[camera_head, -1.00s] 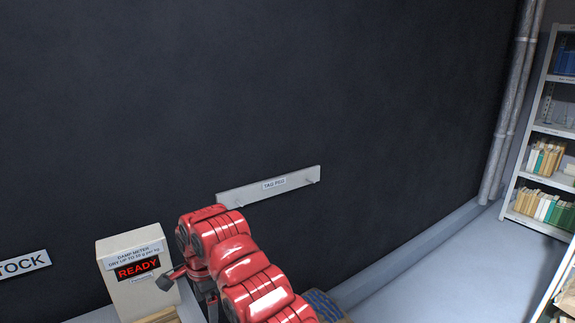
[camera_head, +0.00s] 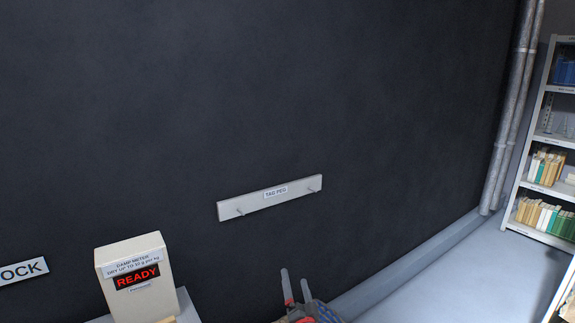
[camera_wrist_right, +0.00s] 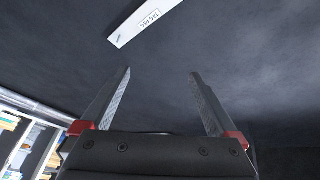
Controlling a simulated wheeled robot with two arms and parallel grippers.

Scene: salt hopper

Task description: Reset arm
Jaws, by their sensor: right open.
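My right gripper (camera_head: 295,287) shows at the bottom of the head view, its two grey fingers pointing up in front of the dark wall. In the right wrist view its fingers (camera_wrist_right: 160,75) are spread well apart with nothing between them. The tag peg board (camera_head: 270,197) is a pale strip with two pegs on the wall, above the gripper in the head view. It also shows at the top of the wrist view (camera_wrist_right: 145,20), beyond the fingertips. Its pegs hold nothing that I can see. My left gripper is in neither view.
A damp meter (camera_head: 137,280) reading READY stands at the lower left, beside a partly cut-off sign (camera_head: 22,271). A shelf rack (camera_head: 545,185) with books stands at the right, near vertical pipes (camera_head: 512,110). The floor (camera_head: 440,285) before the rack looks clear.

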